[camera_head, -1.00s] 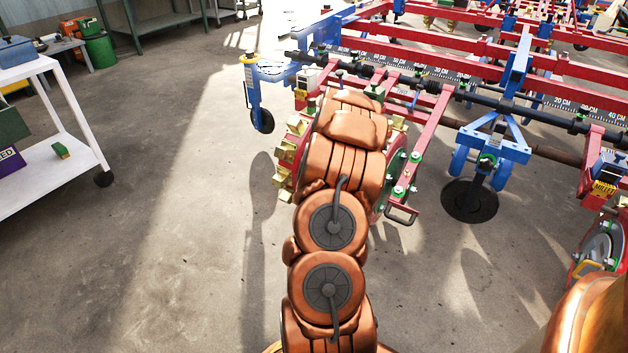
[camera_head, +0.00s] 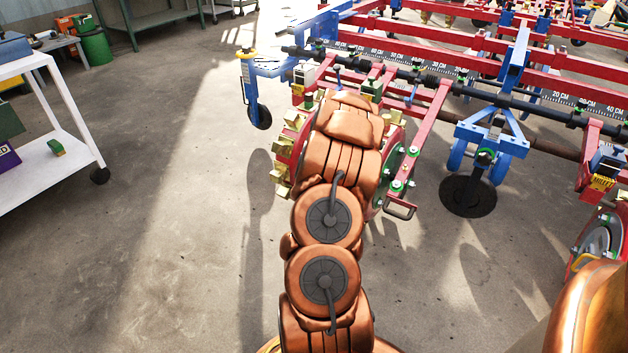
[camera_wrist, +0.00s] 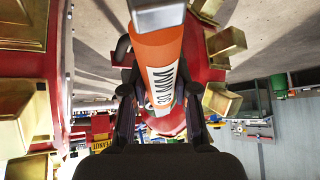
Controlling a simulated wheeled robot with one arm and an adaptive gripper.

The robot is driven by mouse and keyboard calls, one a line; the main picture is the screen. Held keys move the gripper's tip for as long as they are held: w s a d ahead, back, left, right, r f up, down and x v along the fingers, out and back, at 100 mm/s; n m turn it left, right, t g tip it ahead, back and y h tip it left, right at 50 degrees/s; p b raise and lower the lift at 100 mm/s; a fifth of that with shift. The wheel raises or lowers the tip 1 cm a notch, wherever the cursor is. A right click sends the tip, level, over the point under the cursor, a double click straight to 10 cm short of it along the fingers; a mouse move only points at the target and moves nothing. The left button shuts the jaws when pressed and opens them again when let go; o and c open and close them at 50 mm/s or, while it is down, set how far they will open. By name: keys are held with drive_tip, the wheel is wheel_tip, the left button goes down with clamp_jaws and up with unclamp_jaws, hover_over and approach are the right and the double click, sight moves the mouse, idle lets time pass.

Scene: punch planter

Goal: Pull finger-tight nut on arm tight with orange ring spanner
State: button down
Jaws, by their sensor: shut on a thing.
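The orange ring spanner (camera_wrist: 161,60) shows in the wrist view, with a white label with dark lettering and a grey metal end at the top of the picture. My gripper (camera_wrist: 160,100) is shut on the spanner, one dark finger on each side of it. A red curved planter part lies close behind the spanner. In the head view my copper arm hides my gripper and the spanner. A red planter arm (camera_head: 427,135) carries green-marked fasteners (camera_head: 397,185) near its lower end. I cannot tell which nut is the finger-tight one, nor whether the spanner touches any nut.
Brass-coloured blocks (camera_wrist: 226,43) stand close on both sides of my gripper. The planter's red and blue frame (camera_head: 520,60) fills the upper right. A white trolley (camera_head: 75,115) stands at the left. The concrete floor (camera_head: 180,220) between is clear.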

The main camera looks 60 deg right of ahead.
drive_tip(key=shift+d+f+b, duration=0.35)
drive_tip(key=shift+f+b, duration=0.05)
drive_tip(key=shift+f, duration=0.45)
drive_tip(key=shift+d+f+b, duration=0.3)
drive_tip(key=shift+f+b, duration=0.1)
drive_tip(key=shift+f, duration=0.4)
drive_tip(key=shift+w, duration=0.1)
idle(0.3)
drive_tip(key=w+a+m+g+h+p, duration=0.1)
drive_tip(key=w+m+p, duration=0.5)
drive_tip(key=p, duration=0.6)
drive_tip(key=shift+w+a+f+g+h, duration=0.25)
drive_tip(key=shift+w+a+g+h, duration=0.15)
drive_tip(key=shift+w+a+h, duration=0.25)
idle(0.7)
drive_tip(key=shift+w+m+p, duration=0.3)
drive_tip(key=shift+m+p, duration=0.1)
drive_tip(key=shift+p, duration=0.6)
drive_tip(key=shift+w+p, duration=0.25)
drive_tip(key=shift+p, duration=0.35)
drive_tip(key=shift+w+m+g+h+p, duration=0.3)
drive_tip(key=shift+w+m+p, duration=0.3)
drive_tip(key=shift+p, duration=0.75)
